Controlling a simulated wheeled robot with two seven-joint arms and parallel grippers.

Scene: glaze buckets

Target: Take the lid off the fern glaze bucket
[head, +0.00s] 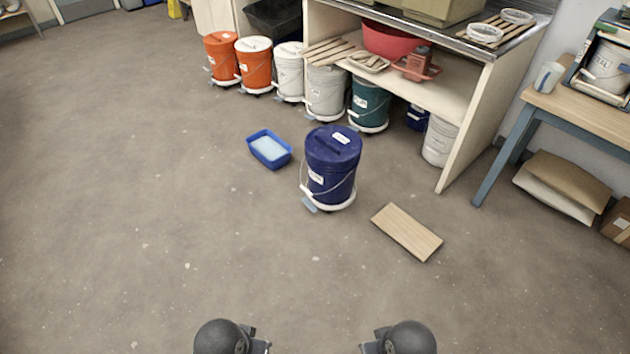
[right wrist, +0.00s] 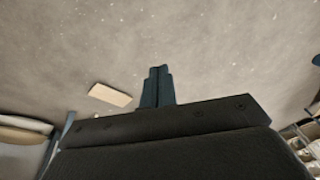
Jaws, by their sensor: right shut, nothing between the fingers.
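A dark blue lidded bucket (head: 335,172) stands alone on a white wheeled dolly in the open floor. Its blue lid (head: 333,146) is on, with a bar-like handle and a white label. A dark green bucket (head: 369,103) stands on a dolly under the counter shelf, its top partly shaded. The labels are too small to read, so I cannot tell which bucket is fern. My right gripper (right wrist: 158,72) is shut and empty in the right wrist view, away from any bucket. In the head view only dark rounded parts of my arms show at the bottom; my left gripper is not seen.
Orange buckets (head: 221,58) and pale buckets (head: 325,90) line the counter (head: 465,130). A blue tub (head: 268,149) and a wooden board (head: 407,232) lie on the floor near the dark blue bucket. A table (head: 575,108) stands at right. The near floor is clear.

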